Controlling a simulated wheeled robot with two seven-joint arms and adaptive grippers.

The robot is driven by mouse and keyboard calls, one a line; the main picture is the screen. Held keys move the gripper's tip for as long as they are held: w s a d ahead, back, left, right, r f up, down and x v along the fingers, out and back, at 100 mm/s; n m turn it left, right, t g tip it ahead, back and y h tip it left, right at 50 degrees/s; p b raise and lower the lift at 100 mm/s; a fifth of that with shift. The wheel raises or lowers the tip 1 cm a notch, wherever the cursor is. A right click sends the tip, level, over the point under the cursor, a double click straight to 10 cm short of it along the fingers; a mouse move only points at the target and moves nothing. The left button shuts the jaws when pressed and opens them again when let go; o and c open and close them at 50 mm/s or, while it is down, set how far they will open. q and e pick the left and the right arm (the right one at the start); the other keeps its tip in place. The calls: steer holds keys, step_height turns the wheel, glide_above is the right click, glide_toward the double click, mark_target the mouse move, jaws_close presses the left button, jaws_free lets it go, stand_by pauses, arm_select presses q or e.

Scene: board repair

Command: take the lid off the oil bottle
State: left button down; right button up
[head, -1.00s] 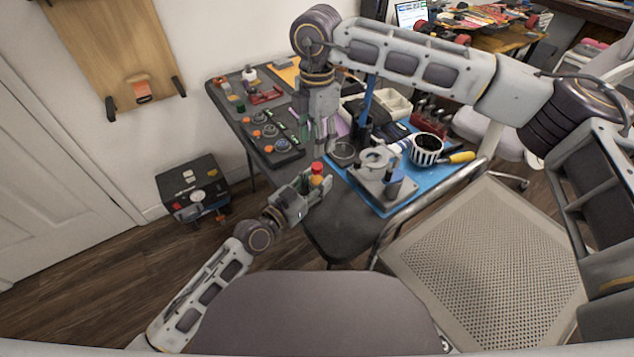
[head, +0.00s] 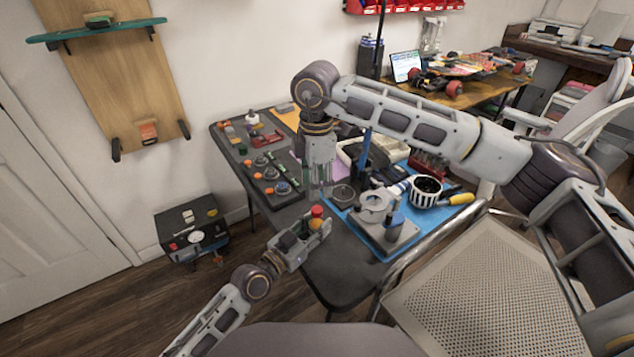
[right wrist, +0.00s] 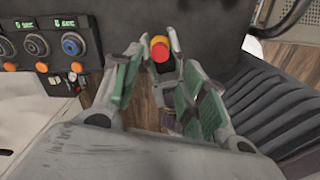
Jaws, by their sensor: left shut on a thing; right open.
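The oil bottle (head: 316,223) is small and yellow-orange, with a red lid (head: 317,211) on top. My left gripper (head: 308,237) is shut on the bottle and holds it roughly upright near the table's front edge. My right gripper (head: 318,188) points down just above the lid, open and empty. I cannot tell the exact gap between fingertips and lid. Most of the bottle's body is hidden by my left gripper.
The dark table (head: 345,285) holds a panel of knobs (head: 268,172) at left. A blue mat (head: 412,238) at right carries a metal stand (head: 385,225), a striped cup (head: 426,192) and a yellow-handled tool (head: 460,199). A mesh chair (head: 480,290) stands close on the right.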

mark_target(317, 209)
steer(key=shift+m, duration=0.7)
steer(key=shift+f, duration=0.1)
steer(key=shift+f, duration=3.95)
jaws_close()
steer(key=shift+n, duration=0.3)
